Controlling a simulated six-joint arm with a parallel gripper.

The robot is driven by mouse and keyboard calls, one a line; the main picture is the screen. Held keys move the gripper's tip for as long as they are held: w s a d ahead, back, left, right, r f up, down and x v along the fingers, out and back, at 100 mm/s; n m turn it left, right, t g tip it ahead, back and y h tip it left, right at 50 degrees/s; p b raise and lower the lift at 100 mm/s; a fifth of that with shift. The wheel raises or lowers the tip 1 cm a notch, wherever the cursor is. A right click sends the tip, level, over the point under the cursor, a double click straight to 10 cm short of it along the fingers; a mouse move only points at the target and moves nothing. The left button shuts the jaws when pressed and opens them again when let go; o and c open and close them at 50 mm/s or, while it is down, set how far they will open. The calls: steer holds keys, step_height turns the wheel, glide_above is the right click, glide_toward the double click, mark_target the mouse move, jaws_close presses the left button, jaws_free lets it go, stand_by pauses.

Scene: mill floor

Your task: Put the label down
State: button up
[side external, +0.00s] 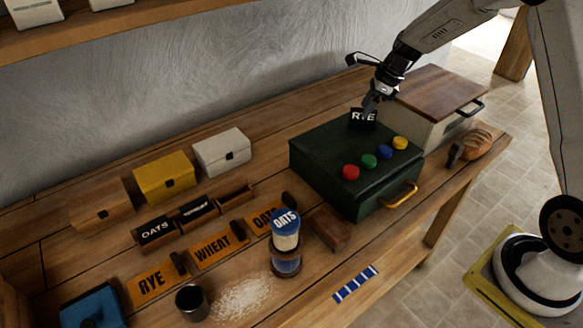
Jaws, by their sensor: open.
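A small black label reading RYE (361,121) stands upright, or nearly so, at the back edge of the green box's lid (325,150). My gripper (371,104) is open, its fingertips right at the label's upper right side and overlapping part of it. I cannot tell whether a finger touches the label. A wooden label rack (240,194) lies on the bench at left. Its left part holds a black OATS label (155,231) and its middle part another black label (198,208). The right part shows no label.
Red, green, blue and yellow knobs sit on the green box. A wood-lidded bin (432,90) stands close behind my gripper. Orange plates (218,247), an OATS jar (286,232), a metal cup (192,302) and spilled grain fill the bench front. Three small chests (164,178) line the back.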

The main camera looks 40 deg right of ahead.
steer(key=v, duration=1.1)
stand_by(0.4)
steer(key=s+a+f+n+h, duration=0.1)
steer(key=s+a+f+n, duration=0.3)
steer(key=s+a+n, duration=0.4)
steer(key=s+a+f+n+h, duration=0.2)
steer(key=s+a+f+n, duration=0.3)
steer(key=n, duration=1.4)
steer(key=s+a, duration=0.3)
steer(key=s, duration=0.2)
steer(key=shift+s+a+f+g, duration=0.2)
steer(key=shift+a+f+g, duration=0.05)
steer(key=shift+f+g, duration=0.1)
